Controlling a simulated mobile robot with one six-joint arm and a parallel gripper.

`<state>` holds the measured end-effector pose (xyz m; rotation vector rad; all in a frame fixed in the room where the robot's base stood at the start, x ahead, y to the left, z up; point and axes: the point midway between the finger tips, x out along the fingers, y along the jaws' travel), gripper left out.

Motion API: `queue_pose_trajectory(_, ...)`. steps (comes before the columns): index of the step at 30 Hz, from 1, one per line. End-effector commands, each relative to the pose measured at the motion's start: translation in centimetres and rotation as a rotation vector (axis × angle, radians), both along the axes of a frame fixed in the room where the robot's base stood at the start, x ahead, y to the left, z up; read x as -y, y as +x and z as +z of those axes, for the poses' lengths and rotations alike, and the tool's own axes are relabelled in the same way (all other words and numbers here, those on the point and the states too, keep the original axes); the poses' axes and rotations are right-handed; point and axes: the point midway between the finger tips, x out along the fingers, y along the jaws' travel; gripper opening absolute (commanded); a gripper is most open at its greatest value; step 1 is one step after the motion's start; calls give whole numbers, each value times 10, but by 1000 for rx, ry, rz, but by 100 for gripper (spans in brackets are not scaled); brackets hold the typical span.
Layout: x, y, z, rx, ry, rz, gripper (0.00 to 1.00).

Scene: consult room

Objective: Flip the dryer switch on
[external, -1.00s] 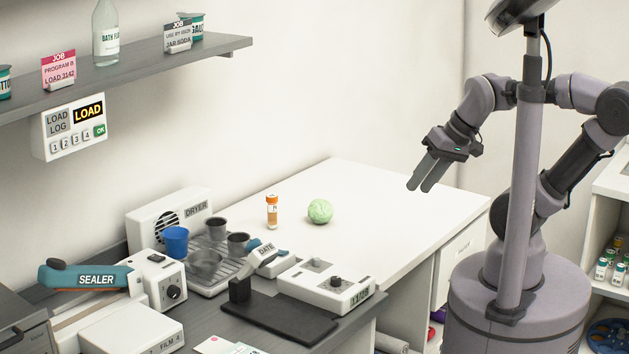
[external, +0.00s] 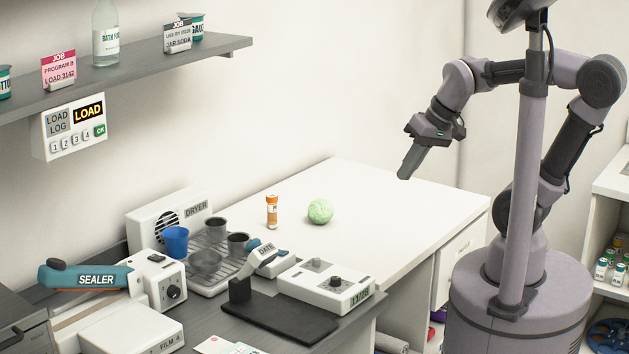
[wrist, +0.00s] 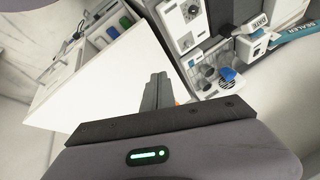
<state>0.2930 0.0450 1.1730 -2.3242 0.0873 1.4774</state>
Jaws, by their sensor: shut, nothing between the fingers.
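The dryer (external: 170,222) is a white unit with a round dark vent and a "DRYER" label, standing against the back wall at the left of the counter. A grey rack in front of it holds a blue cup (external: 175,241) and several dark cups. I cannot make out the dryer's switch or its position. My gripper (external: 404,176) is shut and empty, high above the right part of the white counter, well to the right of the dryer. In the wrist view the shut fingers (wrist: 155,92) point over the white counter, and the dryer area shows at the upper right.
An orange-capped bottle (external: 272,212) and a green ball (external: 320,211) stand on the white counter (external: 390,215). A shelf (external: 130,72) and load panel (external: 70,127) are above.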

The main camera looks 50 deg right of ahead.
Motion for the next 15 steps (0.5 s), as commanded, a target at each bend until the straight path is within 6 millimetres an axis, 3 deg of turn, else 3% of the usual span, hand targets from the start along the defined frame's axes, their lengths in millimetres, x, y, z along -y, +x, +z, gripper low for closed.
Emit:
queue_pose_trajectory(1,-7,25,14,-35,-24,31,0)
queue_pose_trajectory(4,-26,82,22,-87,-84,96,0)
queue_pose_trajectory(9,-74,166,-4,-155,-182,202,0)
queue_pose_trajectory(12,-98,197,-27,-177,-226,248,0)
queue_pose_trajectory(15,-114,213,-45,-190,-253,276,0)
